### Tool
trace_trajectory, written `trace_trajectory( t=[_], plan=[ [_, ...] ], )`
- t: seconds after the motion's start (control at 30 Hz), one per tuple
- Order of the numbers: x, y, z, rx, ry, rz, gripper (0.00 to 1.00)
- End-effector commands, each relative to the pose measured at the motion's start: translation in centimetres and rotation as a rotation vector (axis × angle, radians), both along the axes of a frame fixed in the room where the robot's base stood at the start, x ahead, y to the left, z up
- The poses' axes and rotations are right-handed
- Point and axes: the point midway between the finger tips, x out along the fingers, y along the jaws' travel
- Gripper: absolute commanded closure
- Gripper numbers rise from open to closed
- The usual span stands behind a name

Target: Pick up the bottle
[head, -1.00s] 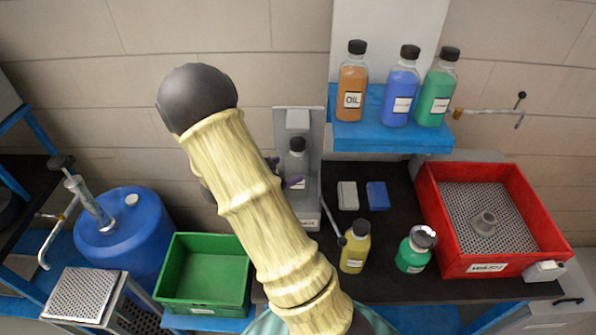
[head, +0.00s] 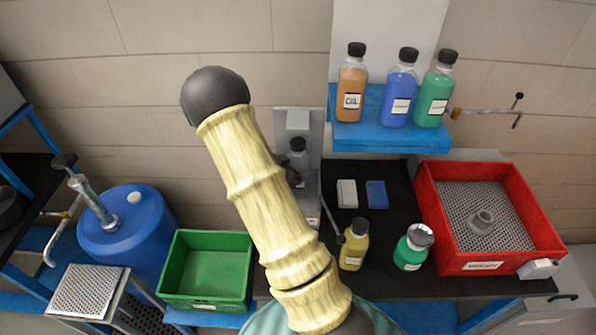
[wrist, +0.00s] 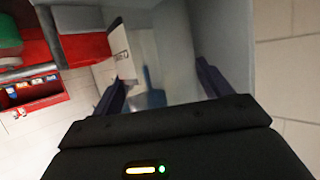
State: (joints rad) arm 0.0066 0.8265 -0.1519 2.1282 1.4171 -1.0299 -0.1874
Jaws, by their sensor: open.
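Several bottles are in view, and I cannot tell which one the task means. A clear grey bottle with a black cap (head: 298,147) stands upright in the grey stand (head: 298,119) behind my arm. My gripper (head: 292,173) is at this bottle, partly hidden by my arm. In the wrist view my gripper (wrist: 160,72) has its two fingers spread wide, facing into the pale grey stand (wrist: 222,45). A blurred, see-through shape shows between the fingers; contact cannot be told. A yellow bottle (head: 354,247) and a green bottle (head: 411,252) stand on the dark bench.
Orange (head: 351,82), blue (head: 399,86) and green (head: 435,90) bottles stand on a blue wall shelf (head: 385,138). A red tray (head: 545,215) is at right. A green bin (head: 207,238) and a blue drum (head: 125,240) are at left.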

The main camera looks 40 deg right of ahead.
Motion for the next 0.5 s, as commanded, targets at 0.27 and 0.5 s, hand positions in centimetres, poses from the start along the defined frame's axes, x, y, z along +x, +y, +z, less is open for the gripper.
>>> trace_trajectory(
  t=[0.27, 0.5],
  plan=[
    [-0.01, 0.04, 0.01, 0.0, 0.0, 0.0, 0.22],
    [0.0, 0.05, 0.01, 0.0, 0.0, 0.0, 0.5]
  ],
)
